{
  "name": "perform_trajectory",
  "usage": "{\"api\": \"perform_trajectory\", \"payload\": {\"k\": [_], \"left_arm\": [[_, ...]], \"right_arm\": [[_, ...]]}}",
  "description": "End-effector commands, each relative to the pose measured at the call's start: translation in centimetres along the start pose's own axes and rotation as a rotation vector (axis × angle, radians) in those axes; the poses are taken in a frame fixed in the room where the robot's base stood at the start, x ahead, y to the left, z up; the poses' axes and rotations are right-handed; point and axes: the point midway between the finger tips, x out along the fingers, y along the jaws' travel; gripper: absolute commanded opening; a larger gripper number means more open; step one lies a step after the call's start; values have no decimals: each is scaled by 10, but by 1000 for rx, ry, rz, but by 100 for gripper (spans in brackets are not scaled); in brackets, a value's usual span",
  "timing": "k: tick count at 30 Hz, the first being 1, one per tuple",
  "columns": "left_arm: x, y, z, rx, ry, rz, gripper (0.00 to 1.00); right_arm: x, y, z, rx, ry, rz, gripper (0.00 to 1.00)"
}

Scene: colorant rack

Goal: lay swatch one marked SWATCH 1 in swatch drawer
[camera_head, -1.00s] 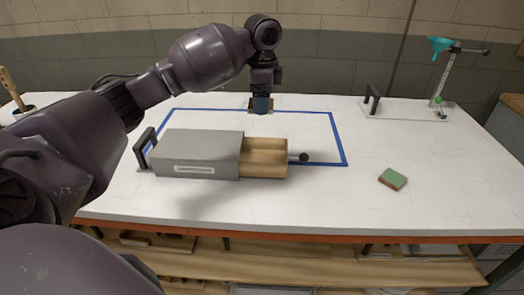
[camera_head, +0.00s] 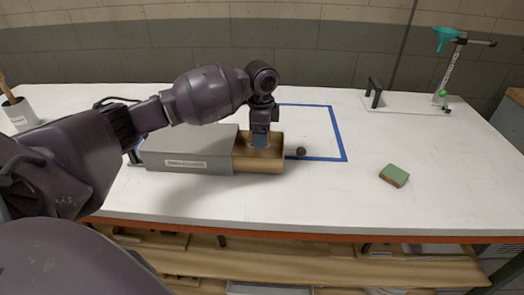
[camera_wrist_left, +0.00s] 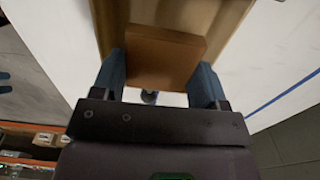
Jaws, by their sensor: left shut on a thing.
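The swatch drawer (camera_head: 258,165) is a light wooden drawer pulled out to the right of a grey cabinet (camera_head: 190,152) with a label on its front. My left gripper (camera_head: 260,140) points down over the open drawer. In the left wrist view, its blue fingers (camera_wrist_left: 160,82) are shut on a flat brown swatch (camera_wrist_left: 163,58). The wooden drawer (camera_wrist_left: 228,25) shows behind the swatch there. No marking is readable on the swatch, and I cannot tell whether it touches the drawer floor. My right gripper is not in view.
A green-topped block with brown sides (camera_head: 394,175) lies on the white table to the right. A dark round knob (camera_head: 301,151) stands off the drawer's right end. A stand with a teal funnel (camera_head: 447,36) is at the back right. The table's right front is clear.

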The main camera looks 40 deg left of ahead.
Motion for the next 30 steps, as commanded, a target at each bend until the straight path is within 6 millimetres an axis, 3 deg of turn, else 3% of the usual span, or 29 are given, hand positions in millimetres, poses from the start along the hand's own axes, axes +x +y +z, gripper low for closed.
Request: {"api": "perform_trajectory", "payload": {"k": [7, 15, 28, 29, 30], "left_arm": [[16, 0, 0, 0, 0, 0, 44], [58, 0, 0, -1, -1, 2, 44], [62, 0, 0, -1, 1, -2, 44], [62, 0, 0, 0, 1, -2, 72], [62, 0, 0, 0, 1, -2, 78]], "right_arm": [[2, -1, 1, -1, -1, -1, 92], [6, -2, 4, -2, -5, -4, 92], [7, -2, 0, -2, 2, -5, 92], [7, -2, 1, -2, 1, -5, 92], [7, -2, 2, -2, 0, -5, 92]]}}
